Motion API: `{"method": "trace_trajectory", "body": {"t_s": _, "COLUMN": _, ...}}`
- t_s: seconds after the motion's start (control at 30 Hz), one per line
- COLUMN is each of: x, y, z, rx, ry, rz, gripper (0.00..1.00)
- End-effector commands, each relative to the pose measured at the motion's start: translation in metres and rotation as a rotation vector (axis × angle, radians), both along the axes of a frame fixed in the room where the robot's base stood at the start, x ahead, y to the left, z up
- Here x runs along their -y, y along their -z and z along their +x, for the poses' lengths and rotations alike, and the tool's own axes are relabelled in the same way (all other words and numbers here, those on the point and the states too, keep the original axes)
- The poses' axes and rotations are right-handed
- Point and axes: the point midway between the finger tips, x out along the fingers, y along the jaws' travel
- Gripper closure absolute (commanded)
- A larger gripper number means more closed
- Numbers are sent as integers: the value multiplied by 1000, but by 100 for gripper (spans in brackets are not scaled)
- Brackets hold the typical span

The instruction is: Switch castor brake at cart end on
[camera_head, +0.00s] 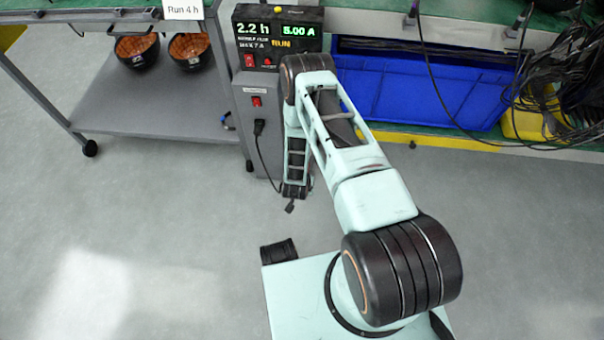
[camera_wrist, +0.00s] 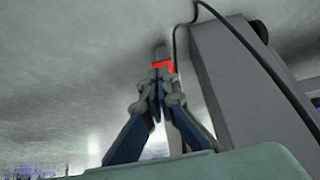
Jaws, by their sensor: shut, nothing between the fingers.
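The grey cart (camera_head: 150,105) stands at the left in the head view. One dark castor (camera_head: 90,148) shows under its left leg, and part of another (camera_head: 249,166) shows beside the grey cabinet. My gripper (camera_head: 290,207) points down near the floor in front of the cabinet. In the wrist view my gripper (camera_wrist: 158,88) is shut and empty. A small red piece (camera_wrist: 163,64) on a grey part lies just at the fingertips; it may be the brake lever. I cannot tell whether the fingers touch it or how it is set.
The grey cabinet (camera_head: 259,148) has a display unit (camera_head: 278,35) on top and a hanging black cable (camera_head: 262,155); the cabinet also shows close beside the gripper in the wrist view (camera_wrist: 235,85). A blue bin (camera_head: 425,90) stands right. The floor at front left is clear.

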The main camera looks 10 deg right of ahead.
Motion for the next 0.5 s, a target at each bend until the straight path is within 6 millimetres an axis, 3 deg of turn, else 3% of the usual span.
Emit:
{"method": "trace_trajectory", "body": {"t_s": 0.2, "x": -9, "y": -16, "z": -25, "rx": -1, "ry": -1, "rz": 1, "gripper": 100}}
{"method": "trace_trajectory", "body": {"t_s": 0.5, "x": -10, "y": -18, "z": -30, "rx": 0, "ry": 1, "rz": 0, "gripper": 100}}
